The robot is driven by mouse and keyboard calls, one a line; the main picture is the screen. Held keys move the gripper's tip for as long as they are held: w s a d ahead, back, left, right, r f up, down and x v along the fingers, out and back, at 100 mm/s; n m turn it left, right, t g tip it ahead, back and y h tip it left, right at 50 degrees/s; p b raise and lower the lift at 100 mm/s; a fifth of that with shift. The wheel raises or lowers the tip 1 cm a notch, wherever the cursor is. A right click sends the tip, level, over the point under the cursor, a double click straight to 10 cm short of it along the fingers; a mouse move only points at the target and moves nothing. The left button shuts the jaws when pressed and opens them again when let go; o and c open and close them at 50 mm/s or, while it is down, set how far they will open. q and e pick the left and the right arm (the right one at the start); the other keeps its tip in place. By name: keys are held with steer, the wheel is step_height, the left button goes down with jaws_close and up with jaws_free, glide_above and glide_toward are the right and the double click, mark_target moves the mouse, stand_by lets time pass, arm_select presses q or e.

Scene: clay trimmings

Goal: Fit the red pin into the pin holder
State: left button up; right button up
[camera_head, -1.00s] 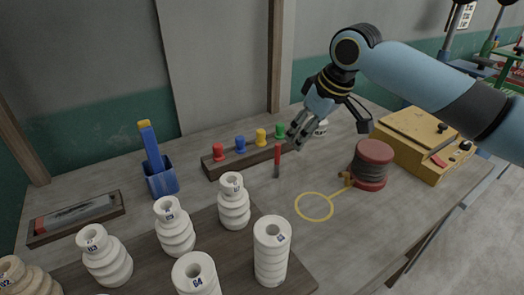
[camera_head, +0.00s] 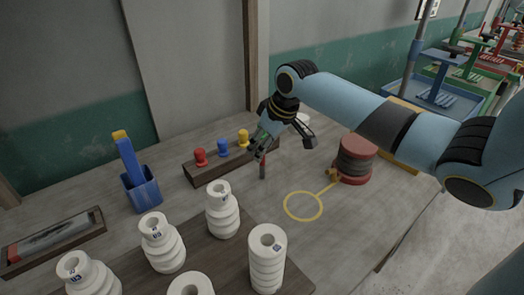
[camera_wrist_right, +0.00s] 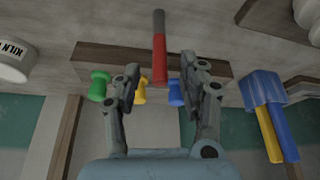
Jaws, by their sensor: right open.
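The red pin (camera_head: 263,171) stands upright on the table in the head view, in front of a wooden block (camera_head: 205,179) with coloured pegs. Which thing is the pin holder I cannot tell for sure. My right gripper (camera_head: 257,151) is open at the upper part of the pin, which it partly hides. In the right wrist view the red pin (camera_wrist_right: 159,58) with its dark end lies between the open fingers (camera_wrist_right: 160,72), with a gap on both sides. My left gripper is not in view.
A blue cup (camera_head: 141,194) holding a blue and yellow tool stands left of the block. Several white ribbed pieces (camera_head: 222,210) stand on a dark board in front. A yellow ring (camera_head: 303,205) and a red-ended spool (camera_head: 355,158) are to the right.

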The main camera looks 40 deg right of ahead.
steer(key=shift+w+f, duration=0.2)
steer(key=shift+f, duration=0.45)
jaws_close()
steer(key=shift+r, duration=0.15)
